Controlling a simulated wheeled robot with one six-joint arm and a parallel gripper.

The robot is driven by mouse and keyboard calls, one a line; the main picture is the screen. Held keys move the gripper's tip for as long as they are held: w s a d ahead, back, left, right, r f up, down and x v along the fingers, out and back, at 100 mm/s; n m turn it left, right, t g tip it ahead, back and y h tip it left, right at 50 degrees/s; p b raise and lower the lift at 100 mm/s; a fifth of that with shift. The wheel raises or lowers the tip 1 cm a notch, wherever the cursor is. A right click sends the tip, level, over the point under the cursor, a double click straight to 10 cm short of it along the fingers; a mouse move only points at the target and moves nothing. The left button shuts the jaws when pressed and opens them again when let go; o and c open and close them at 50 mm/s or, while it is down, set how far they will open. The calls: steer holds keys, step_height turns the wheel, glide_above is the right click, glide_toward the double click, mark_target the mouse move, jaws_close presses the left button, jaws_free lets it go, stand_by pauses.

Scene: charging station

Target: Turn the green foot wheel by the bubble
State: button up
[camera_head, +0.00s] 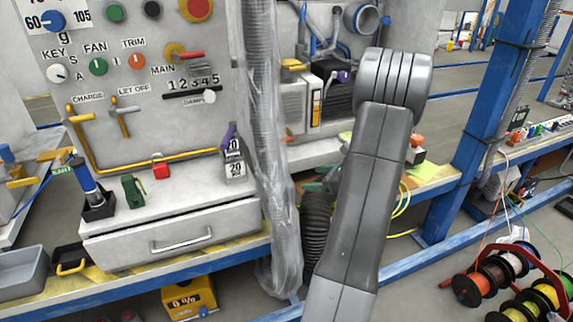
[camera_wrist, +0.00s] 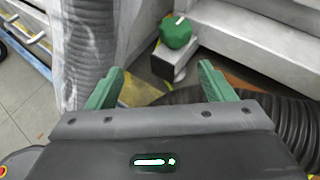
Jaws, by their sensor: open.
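The green foot wheel (camera_wrist: 176,32) shows in the wrist view at the upper middle, with a short white mark on its top. It sits on a small grey block by a light metal step. My gripper (camera_wrist: 162,78) is open, its two green fingers apart and empty. The wheel lies beyond the fingertips, slightly right of the middle between them, and is not touched. In the head view my arm hides most of this spot; only small green parts show left of it, and I cannot tell whether they are wheel or finger. I cannot make out the bubble.
A plastic-wrapped hose (camera_head: 262,150) hangs left of my arm, and it also shows in the wrist view (camera_wrist: 88,45). A black corrugated hose (camera_wrist: 255,115) lies close to the right finger. A control panel and drawer (camera_head: 180,235) stand at the left, cable reels (camera_head: 500,275) at the right.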

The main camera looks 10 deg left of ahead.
steer(key=w, duration=0.3)
steer(key=shift+a+f+m, duration=0.1)
steer(key=shift+f+m, duration=0.1)
steer(key=shift+m, duration=0.2)
steer(key=x, duration=0.4)
steer(key=b+x, duration=0.1)
steer(key=x, duration=0.4)
steer(key=b+x, duration=0.1)
steer(key=x, duration=0.3)
steer(key=shift+w+a+r, duration=0.2)
steer(key=shift+a+r, duration=0.05)
steer(key=shift+a, duration=0.1)
steer(key=c, duration=0.9)
